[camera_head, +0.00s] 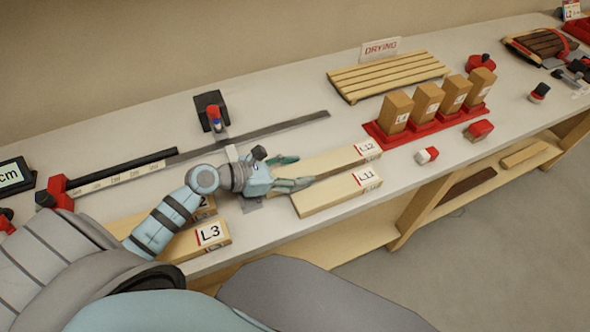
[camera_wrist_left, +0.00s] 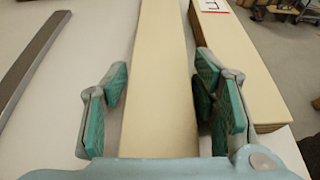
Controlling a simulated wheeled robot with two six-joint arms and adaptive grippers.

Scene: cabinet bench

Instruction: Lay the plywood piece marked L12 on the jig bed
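The plywood piece marked L12 (camera_head: 335,158) lies flat on the bench, with its label at the right end. A similar piece marked L11 (camera_head: 335,194) lies beside it, nearer the bench's front edge. My left gripper (camera_head: 290,172) is at the left end of L12. In the left wrist view my gripper (camera_wrist_left: 160,82) is open, with its fingers on either side of a bare pale board (camera_wrist_left: 158,110), apparently L12. The labelled board (camera_wrist_left: 245,70) is outside the right finger. I cannot tell for certain which fixture is the jig bed. My right gripper is not in view.
Boards marked L3 (camera_head: 200,240) and another lie front left.

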